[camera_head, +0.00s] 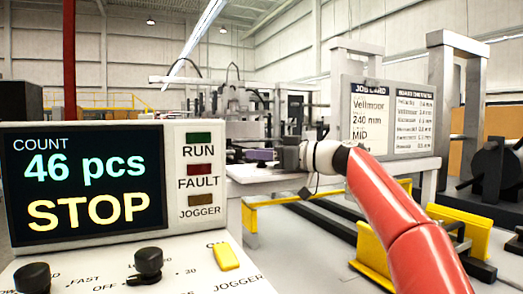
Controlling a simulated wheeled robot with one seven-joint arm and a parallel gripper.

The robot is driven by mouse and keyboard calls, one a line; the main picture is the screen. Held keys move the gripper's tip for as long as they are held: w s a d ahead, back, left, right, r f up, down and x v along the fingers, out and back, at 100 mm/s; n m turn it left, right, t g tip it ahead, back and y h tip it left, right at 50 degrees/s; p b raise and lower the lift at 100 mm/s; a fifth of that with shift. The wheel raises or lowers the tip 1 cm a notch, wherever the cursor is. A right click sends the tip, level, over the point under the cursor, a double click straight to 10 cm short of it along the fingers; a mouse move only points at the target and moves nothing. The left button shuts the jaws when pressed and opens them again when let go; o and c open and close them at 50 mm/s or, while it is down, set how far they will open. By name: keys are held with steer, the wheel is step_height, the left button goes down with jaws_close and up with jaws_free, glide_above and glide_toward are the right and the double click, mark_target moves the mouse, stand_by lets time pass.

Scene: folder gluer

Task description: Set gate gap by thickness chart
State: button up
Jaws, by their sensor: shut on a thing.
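My gripper (284,157), at the end of my red arm, reaches left over the machine's pale feed table (262,175). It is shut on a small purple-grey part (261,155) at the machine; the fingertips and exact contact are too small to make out. The gate and its gap cannot be told apart at this size. The job card (369,120) on the board at right reads Vellmoor, 240 mm, MID. Beside it hangs the thickness chart (414,120), with several board names and mm values too small to read surely.
The control panel's display (84,185) at left shows COUNT 46 pcs and STOP. RUN, FAULT and JOGGER lamps (199,170) are beside it. Black knobs (148,262) and a yellow switch (226,257) sit below. Yellow brackets (459,232) and dark rails stand at right.

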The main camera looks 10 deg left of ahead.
stand_by(0.4)
steer(key=o, duration=0.9)
steer(key=shift+o, duration=0.2)
steer(key=b+v, duration=0.2)
steer(key=v, duration=0.5)
steer(key=shift+d, duration=0.4)
